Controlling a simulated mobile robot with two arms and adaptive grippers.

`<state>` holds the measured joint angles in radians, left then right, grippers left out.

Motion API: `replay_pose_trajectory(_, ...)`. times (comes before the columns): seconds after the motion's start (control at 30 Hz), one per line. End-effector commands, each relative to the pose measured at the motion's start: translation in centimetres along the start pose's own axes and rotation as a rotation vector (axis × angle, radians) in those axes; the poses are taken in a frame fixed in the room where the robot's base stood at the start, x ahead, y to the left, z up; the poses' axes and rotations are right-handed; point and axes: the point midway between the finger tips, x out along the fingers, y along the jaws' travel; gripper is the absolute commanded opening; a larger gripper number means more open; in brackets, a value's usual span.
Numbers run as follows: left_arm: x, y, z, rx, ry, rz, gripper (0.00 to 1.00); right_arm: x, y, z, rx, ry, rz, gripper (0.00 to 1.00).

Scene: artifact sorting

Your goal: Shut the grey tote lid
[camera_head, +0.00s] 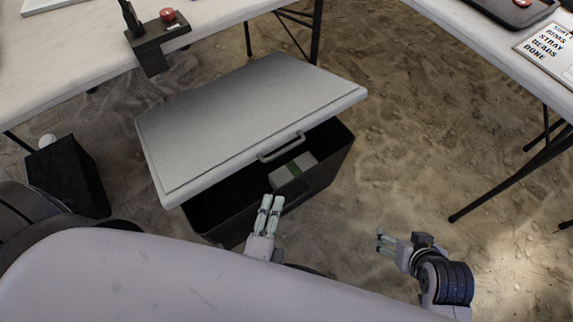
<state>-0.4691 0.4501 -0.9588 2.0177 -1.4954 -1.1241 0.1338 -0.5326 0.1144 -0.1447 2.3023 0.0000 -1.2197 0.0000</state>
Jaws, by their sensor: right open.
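The grey tote lid (235,118) is partly open. It is raised at its front edge and slants over the dark tote (325,180), leaving a gap along the near side. A bar handle (282,148) sits on the lid's front edge. My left gripper (272,203) is just in front of the tote, below the handle and apart from it. Its two fingers point up side by side, and whether they are open is unclear. My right gripper (382,243) is open and empty, to the right of the tote, over the sand.
A white table (90,60) stands at the back left, another (500,45) at the right. A black box (68,175) stands left of the tote. Sandy ground right of the tote is free.

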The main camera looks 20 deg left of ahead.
Motion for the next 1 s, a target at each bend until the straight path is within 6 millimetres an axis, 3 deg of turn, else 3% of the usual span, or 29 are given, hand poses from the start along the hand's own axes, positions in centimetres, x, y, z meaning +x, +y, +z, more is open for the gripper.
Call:
replay_pose_trajectory(0.03, -0.3, 0.2, -0.1, -0.018, 0.006, -0.043, 0.29, 0.4, 0.0, 0.4, 0.000, 0.017, 0.001, 0.74)
replay_pose_trajectory(0.2, -1.7, -2.4, -0.2, -0.054, 0.007, -0.132, 0.29, -1.2, 0.1, 0.0, 0.001, 0.043, 0.003, 0.74)
replay_pose_trajectory(0.37, -1.3, -3.3, -0.2, -0.062, 0.006, -0.152, 0.29, -1.8, 0.0, -0.5, 0.001, 0.061, 0.003, 0.74)
replay_pose_trajectory(0.57, 2.0, -3.9, -0.2, -0.060, 0.006, -0.154, 0.29, -1.6, -0.2, -1.9, -0.001, 0.125, -0.001, 0.74)
replay_pose_trajectory(1.0, 11.5, -5.1, -0.3, -0.059, 0.007, -0.151, 0.29, -1.6, -0.7, -6.4, -0.006, 0.338, -0.013, 0.74)
